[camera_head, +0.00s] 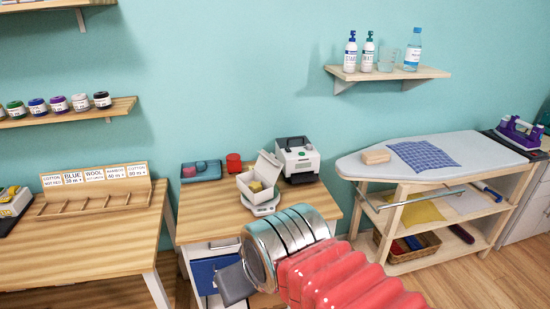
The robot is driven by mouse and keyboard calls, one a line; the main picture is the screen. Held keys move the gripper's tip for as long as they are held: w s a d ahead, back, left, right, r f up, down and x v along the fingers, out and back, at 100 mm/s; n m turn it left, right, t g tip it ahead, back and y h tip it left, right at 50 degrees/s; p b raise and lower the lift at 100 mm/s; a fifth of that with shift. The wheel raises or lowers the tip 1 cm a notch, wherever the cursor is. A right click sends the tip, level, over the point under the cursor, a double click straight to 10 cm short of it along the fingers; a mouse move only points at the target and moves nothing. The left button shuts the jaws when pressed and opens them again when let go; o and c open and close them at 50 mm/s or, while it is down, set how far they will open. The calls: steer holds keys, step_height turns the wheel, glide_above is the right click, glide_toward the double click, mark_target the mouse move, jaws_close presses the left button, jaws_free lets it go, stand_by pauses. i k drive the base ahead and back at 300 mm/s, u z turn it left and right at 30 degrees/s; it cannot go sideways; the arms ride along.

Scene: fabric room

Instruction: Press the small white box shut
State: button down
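The small white box (249,193) stands on a round white device like a scale (266,209), on the small wooden table in the middle. Its lid (268,168) is raised and tilted at the back right. Something yellow shows inside the box. My gripper (234,284) is in the foreground, below and in front of the box and apart from it. Only a dark grey end part shows beyond my silver wrist, and I cannot tell whether the fingers are open or shut.
A white and dark machine (297,160) stands close behind the box to the right. A teal tray (201,171) and red items (234,163) lie behind it to the left. The table (205,225) is bare at front left. An ironing board (420,156) stands at right.

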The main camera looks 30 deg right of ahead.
mark_target(269, 167)
steer(key=i, duration=0.9)
steer(key=z, duration=0.05)
